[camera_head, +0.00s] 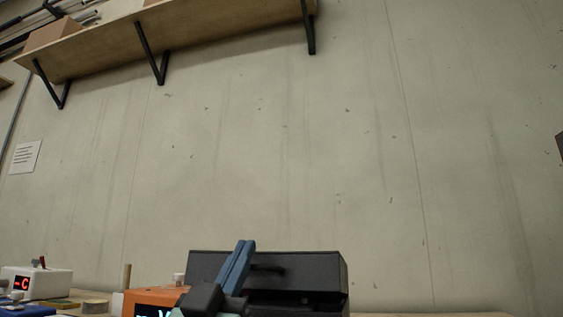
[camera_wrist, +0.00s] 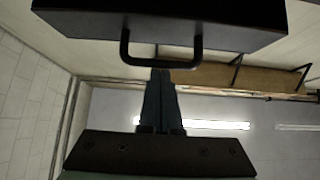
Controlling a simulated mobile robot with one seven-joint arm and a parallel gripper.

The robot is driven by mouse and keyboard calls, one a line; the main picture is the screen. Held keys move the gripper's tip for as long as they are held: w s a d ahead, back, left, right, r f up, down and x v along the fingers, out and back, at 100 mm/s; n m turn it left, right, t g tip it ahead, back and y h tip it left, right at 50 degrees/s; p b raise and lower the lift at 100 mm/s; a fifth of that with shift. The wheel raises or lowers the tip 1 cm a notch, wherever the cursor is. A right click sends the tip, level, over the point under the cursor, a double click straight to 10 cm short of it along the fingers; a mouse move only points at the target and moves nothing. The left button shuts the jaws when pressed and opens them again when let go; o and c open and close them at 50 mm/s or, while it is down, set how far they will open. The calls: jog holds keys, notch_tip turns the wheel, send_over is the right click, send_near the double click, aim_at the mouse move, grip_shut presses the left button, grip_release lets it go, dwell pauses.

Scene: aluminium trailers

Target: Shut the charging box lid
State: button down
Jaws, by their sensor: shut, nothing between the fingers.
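The black charging box (camera_head: 325,303) stands at the bottom centre of the head view, its lower part cut off by the frame. Its black lid (camera_head: 315,268) has a bar handle (camera_head: 268,267) on the front. A darker band shows under the lid, but I cannot tell how far open it is. My gripper (camera_head: 246,243) is shut and empty, its blue fingers pointing up in front of the lid, left of the handle. In the wrist view the fingertips (camera_wrist: 160,72) are close to the handle (camera_wrist: 160,62) and overlap it; contact is unclear. The lid (camera_wrist: 230,20) fills the top there.
An orange device (camera_head: 152,300) with a lit display stands left of the box. A white box (camera_head: 40,282) with a red display, a tape roll (camera_head: 95,306) and small items are further left. A wooden shelf (camera_head: 190,38) hangs high on the concrete wall. The right side looks clear.

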jog(key=shift+s, duration=0.1)
dwell(0.3)
jog(key=s+a+p, duration=0.3)
jog(key=s+a, duration=0.1)
jog(key=s, duration=0.8)
jog(key=s+d+r+n+t+y+p, duration=0.2)
jog(key=s+d+r+n+y+p, duration=0.2)
jog(key=s+d+r+y+p, duration=0.45)
notch_tip(320, 180, up, 37)
jog(key=p, duration=3.6)
jog(key=shift+w+a+f, duration=0.2)
jog(key=shift+a, duration=0.1)
jog(key=c, duration=1.5)
grip_release()
jog(key=shift+c, duration=0.2)
